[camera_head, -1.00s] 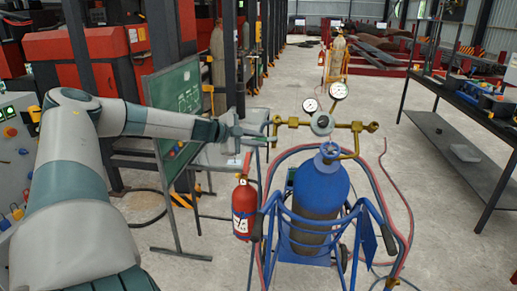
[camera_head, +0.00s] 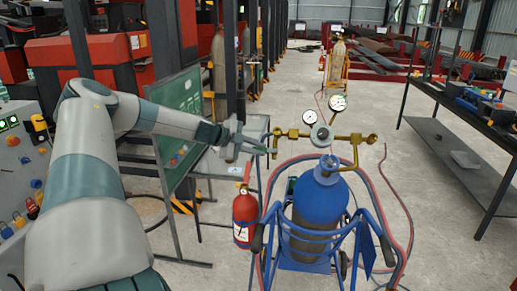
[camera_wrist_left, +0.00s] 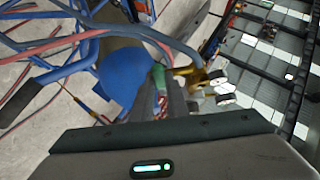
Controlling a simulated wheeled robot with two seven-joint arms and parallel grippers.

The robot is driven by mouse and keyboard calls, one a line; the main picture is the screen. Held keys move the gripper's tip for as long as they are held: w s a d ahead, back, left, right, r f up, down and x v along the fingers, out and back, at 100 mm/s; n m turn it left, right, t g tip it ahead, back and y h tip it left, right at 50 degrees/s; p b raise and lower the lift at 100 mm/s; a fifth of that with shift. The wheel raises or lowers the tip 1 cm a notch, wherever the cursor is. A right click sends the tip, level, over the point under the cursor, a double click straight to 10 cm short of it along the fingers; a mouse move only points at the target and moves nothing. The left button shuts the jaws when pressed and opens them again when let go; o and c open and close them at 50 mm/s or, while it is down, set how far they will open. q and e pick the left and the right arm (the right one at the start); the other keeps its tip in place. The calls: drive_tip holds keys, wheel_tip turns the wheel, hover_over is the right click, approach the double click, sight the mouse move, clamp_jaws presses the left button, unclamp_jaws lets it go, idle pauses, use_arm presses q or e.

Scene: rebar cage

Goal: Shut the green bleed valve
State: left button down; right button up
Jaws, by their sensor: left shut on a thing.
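The green bleed valve handle (camera_wrist_left: 158,76) shows in the left wrist view, between my gripper's fingers and beside a brass fitting (camera_wrist_left: 185,70). In the head view, my left gripper (camera_head: 265,146) reaches the left end of the brass manifold (camera_head: 345,139). Its jaws are shut on the valve handle and largely hide it there; I cannot tell the valve's exact angle. The manifold, with two round gauges (camera_head: 338,103), stands above the blue gas cylinder (camera_head: 321,195). My right gripper is out of view.
The cylinder stands in a blue cart (camera_head: 309,262) with red and blue hoses (camera_head: 404,205) around it. A red fire extinguisher (camera_head: 245,215) is close on its left. A green board (camera_head: 180,105) stands behind my left arm.

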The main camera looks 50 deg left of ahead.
sight(262, 149)
use_arm(q)
drive_tip(key=c, duration=1.7)
unclamp_jaws()
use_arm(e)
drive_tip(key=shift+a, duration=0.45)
use_arm(q)
drive_tip(key=shift+r, duration=0.15)
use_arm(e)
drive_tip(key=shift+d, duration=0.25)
